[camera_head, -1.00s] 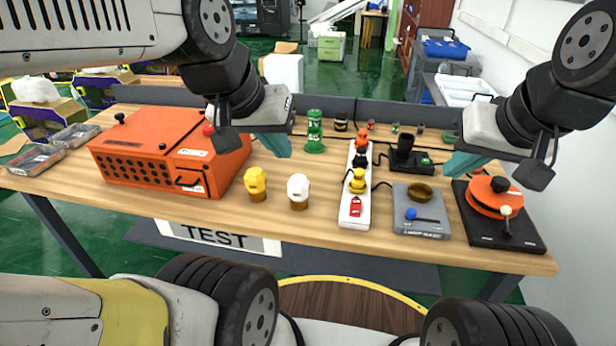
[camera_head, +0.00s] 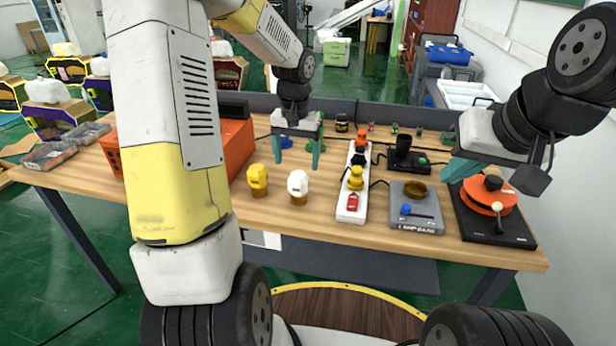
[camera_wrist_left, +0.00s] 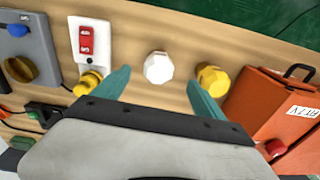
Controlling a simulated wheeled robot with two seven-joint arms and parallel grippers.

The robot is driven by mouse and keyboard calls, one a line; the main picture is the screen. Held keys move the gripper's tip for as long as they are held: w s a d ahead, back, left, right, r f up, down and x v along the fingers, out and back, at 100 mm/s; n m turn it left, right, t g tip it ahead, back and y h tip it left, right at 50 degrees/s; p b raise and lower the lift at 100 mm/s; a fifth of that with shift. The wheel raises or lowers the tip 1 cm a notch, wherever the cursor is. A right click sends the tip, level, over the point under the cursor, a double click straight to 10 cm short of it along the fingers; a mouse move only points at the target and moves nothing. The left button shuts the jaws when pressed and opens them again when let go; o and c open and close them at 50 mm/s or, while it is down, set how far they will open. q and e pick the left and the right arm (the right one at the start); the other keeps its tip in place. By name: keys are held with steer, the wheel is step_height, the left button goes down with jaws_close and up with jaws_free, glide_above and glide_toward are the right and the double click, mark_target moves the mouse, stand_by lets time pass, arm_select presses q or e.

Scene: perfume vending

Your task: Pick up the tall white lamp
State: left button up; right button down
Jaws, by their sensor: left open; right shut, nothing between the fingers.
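A white faceted lamp (camera_head: 297,183) with a brown base stands upright on the table, to the right of a yellow lamp (camera_head: 257,176). My left gripper (camera_head: 300,156) is open and empty, behind and above the white lamp in the head view. In the left wrist view, the white lamp (camera_wrist_left: 159,66) shows in the gap between the open teal fingers (camera_wrist_left: 157,88), apart from both. The yellow lamp (camera_wrist_left: 212,79) is close to the right-hand finger there. My right gripper (camera_head: 460,172) is shut and empty, high at the right.
An orange box (camera_head: 236,147) stands left of the lamps, partly hidden by my left arm. A white power strip (camera_head: 352,205), a grey lamp-base unit (camera_head: 416,214) and an orange round device (camera_head: 488,197) stand to the right. Bare wood lies in front of the lamps.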

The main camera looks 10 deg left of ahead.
mark_target(298, 174)
arm_select(q)
steer(key=shift+g, duration=0.4)
steer(key=f, duration=0.1)
steer(key=w+f, duration=0.1)
steer(key=f, duration=0.2)
steer(key=shift+w+f, duration=0.3)
steer(key=shift+f, duration=0.05)
steer(key=f, duration=0.8)
steer(key=shift+s, duration=0.2)
steer(key=shift+r, duration=0.1)
steer(key=c, duration=1.6)
steer(key=shift+r, duration=0.1)
